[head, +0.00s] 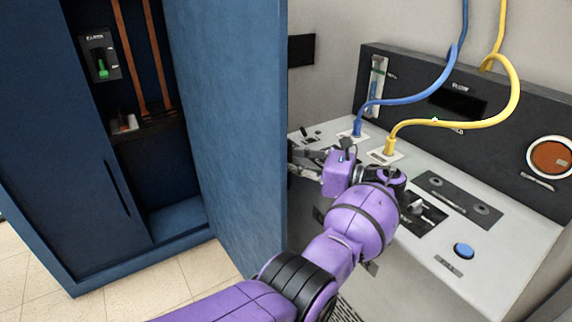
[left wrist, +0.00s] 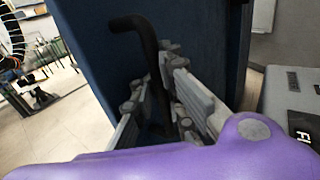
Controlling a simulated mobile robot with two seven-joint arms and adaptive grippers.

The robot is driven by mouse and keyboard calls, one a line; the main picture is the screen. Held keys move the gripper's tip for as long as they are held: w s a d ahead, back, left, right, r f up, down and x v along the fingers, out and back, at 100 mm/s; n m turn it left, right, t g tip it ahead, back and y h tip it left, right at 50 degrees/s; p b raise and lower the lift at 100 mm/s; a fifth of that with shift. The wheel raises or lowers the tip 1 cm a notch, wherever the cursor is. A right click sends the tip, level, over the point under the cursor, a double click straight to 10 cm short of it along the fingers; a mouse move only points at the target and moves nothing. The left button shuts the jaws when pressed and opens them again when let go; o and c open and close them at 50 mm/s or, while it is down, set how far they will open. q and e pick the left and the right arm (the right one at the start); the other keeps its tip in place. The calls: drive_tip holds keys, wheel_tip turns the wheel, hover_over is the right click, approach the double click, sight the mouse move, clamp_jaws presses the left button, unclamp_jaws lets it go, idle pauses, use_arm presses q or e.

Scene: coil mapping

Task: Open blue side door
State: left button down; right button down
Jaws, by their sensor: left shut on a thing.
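The blue side door (head: 225,120) of the blue cabinet stands open in the head view, swung out toward me. In the left wrist view, a black bent handle (left wrist: 146,38) stands out from the blue door face (left wrist: 207,45). My left gripper (head: 297,160) is at the far side of the door's right edge in the head view, its tips partly hidden. In the left wrist view my left gripper (left wrist: 158,95) is shut on the handle, with its fingers on either side of the bar. My right gripper is in neither view.
The open cabinet shows a green switch (head: 102,68) and copper bars (head: 160,60). Right of the door is a grey console (head: 500,255) with a blue cable (head: 405,101), a yellow cable (head: 470,123) and a blue button (head: 464,250). Tiled floor (head: 140,295) is clear before the cabinet.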

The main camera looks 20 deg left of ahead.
use_arm(q)
drive_tip(key=shift+s+d+f, duration=0.15)
drive_tip(key=shift+d+f, duration=0.1)
drive_tip(key=shift+f, duration=0.05)
